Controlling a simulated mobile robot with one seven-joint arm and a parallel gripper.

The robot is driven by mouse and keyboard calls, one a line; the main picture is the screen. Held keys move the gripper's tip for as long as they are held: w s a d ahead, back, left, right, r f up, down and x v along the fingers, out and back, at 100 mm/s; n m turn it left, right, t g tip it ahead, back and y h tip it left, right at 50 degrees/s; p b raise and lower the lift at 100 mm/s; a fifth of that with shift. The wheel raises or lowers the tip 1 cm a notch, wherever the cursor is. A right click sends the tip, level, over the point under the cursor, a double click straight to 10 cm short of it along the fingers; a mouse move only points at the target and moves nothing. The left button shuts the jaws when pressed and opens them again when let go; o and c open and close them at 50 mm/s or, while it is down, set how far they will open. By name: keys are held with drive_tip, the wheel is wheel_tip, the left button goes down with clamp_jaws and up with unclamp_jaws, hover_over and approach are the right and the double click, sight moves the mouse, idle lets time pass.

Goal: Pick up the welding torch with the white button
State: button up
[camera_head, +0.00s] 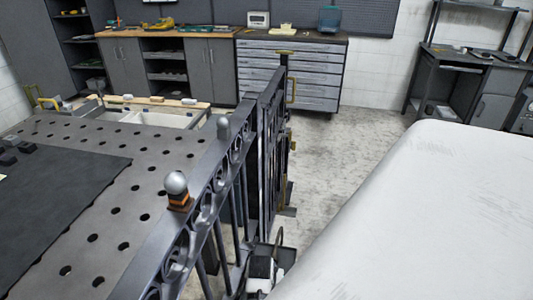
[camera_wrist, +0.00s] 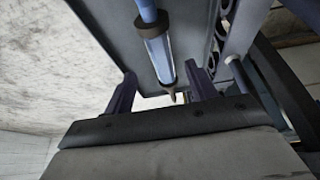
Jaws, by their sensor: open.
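I cannot make out a welding torch with a white button in either view. In the wrist view my gripper (camera_wrist: 160,90) is open, with its two dark fingers apart. Between and beyond them is a blue rod (camera_wrist: 158,50) with dark collars and a pointed tip; I cannot tell whether the fingers touch it. My gripper does not show in the head view. There a dark metal scroll gate (camera_head: 225,160) runs from the front toward the back, with round grey knobs on top. A small white and dark object (camera_head: 262,268) sits low beside it, too unclear to name.
A perforated metal table (camera_head: 120,185) with a dark mat (camera_head: 50,200) is left of the gate. A drawer cabinet (camera_head: 290,75) and a wood-topped bench (camera_head: 165,33) stand at the back. Dark shelving (camera_head: 465,75) is at the right. Concrete floor (camera_head: 340,150) is clear between.

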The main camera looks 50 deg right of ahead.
drive_tip(key=shift+p+x, duration=0.55)
drive_tip(key=shift+x, duration=2.65)
drive_tip(key=shift+a+f, duration=0.1)
drive_tip(key=shift+a, duration=0.1)
drive_tip(key=c, duration=1.2)
wheel_tip(320, 180, up, 20)
drive_tip(key=shift+r+b, duration=0.1)
drive_tip(key=shift+b, duration=0.85)
